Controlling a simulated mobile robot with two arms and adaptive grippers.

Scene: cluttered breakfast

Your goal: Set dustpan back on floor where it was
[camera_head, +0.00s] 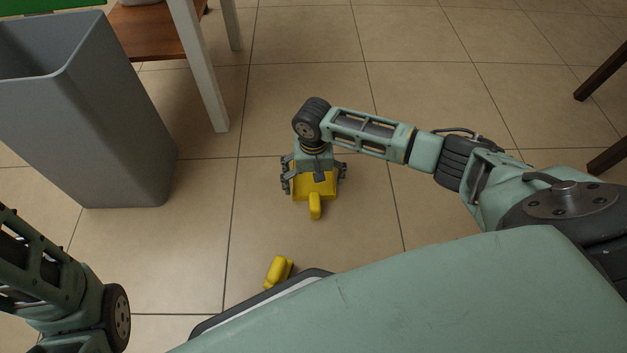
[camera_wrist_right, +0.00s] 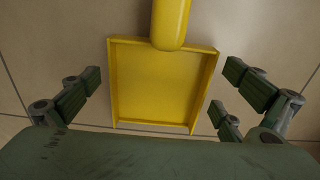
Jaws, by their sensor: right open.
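The yellow dustpan (camera_head: 315,190) lies on the tiled floor in the head view, its handle pointing toward my base. In the right wrist view the dustpan (camera_wrist_right: 160,85) shows its flat pan, low rims and thick handle at the top. My right gripper (camera_head: 314,178) is above the pan, with its fingers spread to both sides of it. In the wrist view the fingers stand apart from the pan's rims, and nothing is held. My left arm shows at the lower left of the head view, but its gripper is out of frame.
A grey bin (camera_head: 110,120) stands at the left. A wooden table (camera_head: 150,32) with white legs is behind it. Another yellow object (camera_head: 278,270) lies on the floor close to my base, partly hidden. Dark furniture legs (camera_head: 602,72) are at the right. Floor beyond my right gripper is clear.

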